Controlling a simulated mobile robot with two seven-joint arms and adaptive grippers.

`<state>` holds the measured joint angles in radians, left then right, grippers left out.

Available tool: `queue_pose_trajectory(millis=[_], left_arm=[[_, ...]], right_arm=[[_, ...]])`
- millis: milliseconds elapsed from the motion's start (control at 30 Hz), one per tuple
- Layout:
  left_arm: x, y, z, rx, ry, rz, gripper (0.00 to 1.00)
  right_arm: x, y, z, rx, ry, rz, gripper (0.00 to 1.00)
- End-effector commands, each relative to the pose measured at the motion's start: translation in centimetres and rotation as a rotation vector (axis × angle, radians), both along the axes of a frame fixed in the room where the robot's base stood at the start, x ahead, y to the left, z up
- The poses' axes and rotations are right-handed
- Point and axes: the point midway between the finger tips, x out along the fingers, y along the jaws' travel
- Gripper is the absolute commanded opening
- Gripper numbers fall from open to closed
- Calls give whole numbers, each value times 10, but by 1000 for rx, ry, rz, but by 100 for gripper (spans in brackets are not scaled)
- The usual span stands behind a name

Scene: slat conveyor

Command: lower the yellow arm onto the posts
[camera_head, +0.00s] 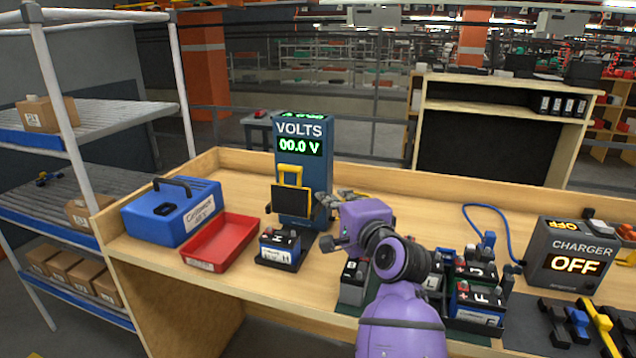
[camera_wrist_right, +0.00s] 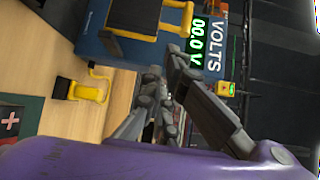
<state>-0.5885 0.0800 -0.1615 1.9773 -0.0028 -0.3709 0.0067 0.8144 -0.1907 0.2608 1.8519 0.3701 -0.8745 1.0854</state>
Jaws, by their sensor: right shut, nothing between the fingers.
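The yellow arm (camera_head: 290,172) is a yellow handle above a black plate on the front of the blue volt meter (camera_head: 316,180), whose display reads 00.0 V. It is raised, with a visible gap above the battery H (camera_head: 278,248), which sits in a black holder at the meter's foot. The handle also shows at the top of the right wrist view (camera_wrist_right: 175,14). A battery with a red plus mark (camera_wrist_right: 11,123) shows at that view's left edge. My right gripper (camera_head: 338,197) is shut and empty, to the right of the plate; its fingers show in the wrist view (camera_wrist_right: 165,82). My left gripper is out of view.
A red tray (camera_head: 222,243) and a blue case (camera_head: 172,222) stand left of the battery. Several batteries (camera_head: 478,298) stand at the right, partly behind my purple arm. A charger (camera_head: 572,254) reading OFF is farther right. A wooden ledge edges the bench.

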Motion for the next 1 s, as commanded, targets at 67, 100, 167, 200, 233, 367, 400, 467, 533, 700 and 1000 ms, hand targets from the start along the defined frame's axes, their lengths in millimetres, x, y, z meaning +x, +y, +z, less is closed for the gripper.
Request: queue_pose_trajectory(millis=[67, 100, 167, 200, 233, 367, 400, 467, 533, 700, 1000], left_arm=[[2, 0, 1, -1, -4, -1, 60], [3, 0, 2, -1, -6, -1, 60], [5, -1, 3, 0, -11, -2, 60], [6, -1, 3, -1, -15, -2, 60], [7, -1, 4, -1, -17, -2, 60], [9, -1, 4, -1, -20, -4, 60], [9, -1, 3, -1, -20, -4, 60], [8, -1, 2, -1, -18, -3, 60], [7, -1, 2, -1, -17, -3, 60], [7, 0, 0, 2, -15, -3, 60], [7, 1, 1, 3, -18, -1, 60]], right_arm=[[2, 1, 0, -1, 0, 0, 0], [4, 2, 0, -1, -1, 0, 0], [10, 4, -1, 0, 1, 1, 0], [15, 6, -1, -1, 1, 1, 0], [19, 8, -1, 0, 1, 1, 0], [42, 17, -3, 0, 1, 1, 0], [49, 20, -3, 0, 1, 1, 0], [59, 24, -4, -1, 1, 1, 0], [70, 28, -5, -1, 1, 0, 0], [87, 35, -7, -1, 1, 0, 0], [93, 37, -6, -1, -1, -1, 0]])
